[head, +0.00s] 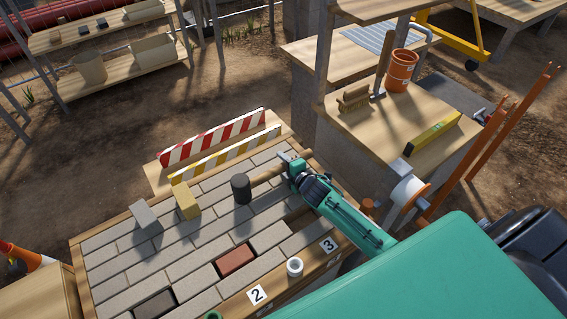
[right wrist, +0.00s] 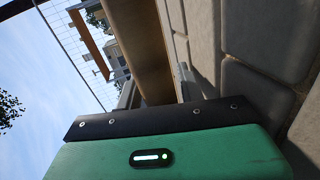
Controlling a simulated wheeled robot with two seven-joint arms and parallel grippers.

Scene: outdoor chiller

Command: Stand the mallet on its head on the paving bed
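The mallet has a dark cylindrical head (head: 241,188) and a pale wooden handle (head: 264,174). It lies low over the grey paving bed (head: 150,262), its handle sideways and its head toward the middle of the bed. A gap under the head cannot be made out. My right gripper (head: 293,161) is at the handle, away from the head. In the right wrist view the handle (right wrist: 143,45) runs between the two fingers (right wrist: 157,92), which lie close on both sides, so it looks shut on it. My left gripper is not in view.
A grey block (head: 146,215) and a yellow block (head: 187,202) stand on the bed's left part. Striped barriers (head: 212,137) line its back. A red paver (head: 236,260) and a white cup (head: 294,267) are in front. A side table (head: 365,125) holds a brush, bucket and level.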

